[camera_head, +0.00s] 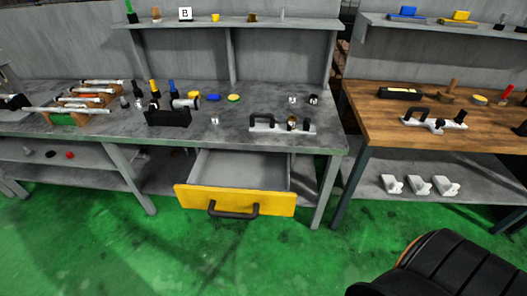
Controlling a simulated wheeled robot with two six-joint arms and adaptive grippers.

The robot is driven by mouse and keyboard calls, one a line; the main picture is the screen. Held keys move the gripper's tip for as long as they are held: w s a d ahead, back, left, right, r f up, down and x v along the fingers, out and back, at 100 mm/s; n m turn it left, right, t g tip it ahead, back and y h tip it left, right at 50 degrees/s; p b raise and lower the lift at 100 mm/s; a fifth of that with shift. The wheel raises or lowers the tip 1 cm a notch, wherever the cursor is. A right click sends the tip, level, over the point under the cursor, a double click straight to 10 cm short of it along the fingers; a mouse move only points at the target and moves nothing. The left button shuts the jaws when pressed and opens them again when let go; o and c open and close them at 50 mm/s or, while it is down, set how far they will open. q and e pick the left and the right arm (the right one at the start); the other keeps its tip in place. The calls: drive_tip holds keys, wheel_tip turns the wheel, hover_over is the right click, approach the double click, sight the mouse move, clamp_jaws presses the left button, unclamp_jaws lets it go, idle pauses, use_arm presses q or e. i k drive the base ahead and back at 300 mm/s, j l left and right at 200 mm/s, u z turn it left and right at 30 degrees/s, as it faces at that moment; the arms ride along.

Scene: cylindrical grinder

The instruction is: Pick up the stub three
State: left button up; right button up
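I cannot tell which piece is stub three, as no readable mark shows on the small parts. A small pale metal cylinder (215,120) stands alone on the grey workbench (240,135), behind the open drawer. Two small metal pieces, one bright (292,99) and one darker (313,99), stand at the back right of that bench. Small dark and metal cylinders (125,102) stand left of the middle, partly crowded by bottles. Neither of my grippers can be made out in this view.
The yellow-fronted drawer (190,196) is pulled out and looks empty. A black holder (168,117), a rack with rods (85,104) and a handled fixture (265,124) occupy the bench. A wooden bench (375,118) stands right. A black padded shape (440,268) fills the lower right.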

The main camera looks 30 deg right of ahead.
sight(291, 120)
drive_tip(key=z, duration=0.55)
drive_tip(key=i+j+z, duration=0.4)
drive_tip(key=j, duration=0.15)
drive_tip(key=i+j+z, duration=0.45)
drive_tip(key=j, duration=0.25)
drive_tip(key=j+z, duration=0.2)
drive_tip(key=j, duration=0.15)
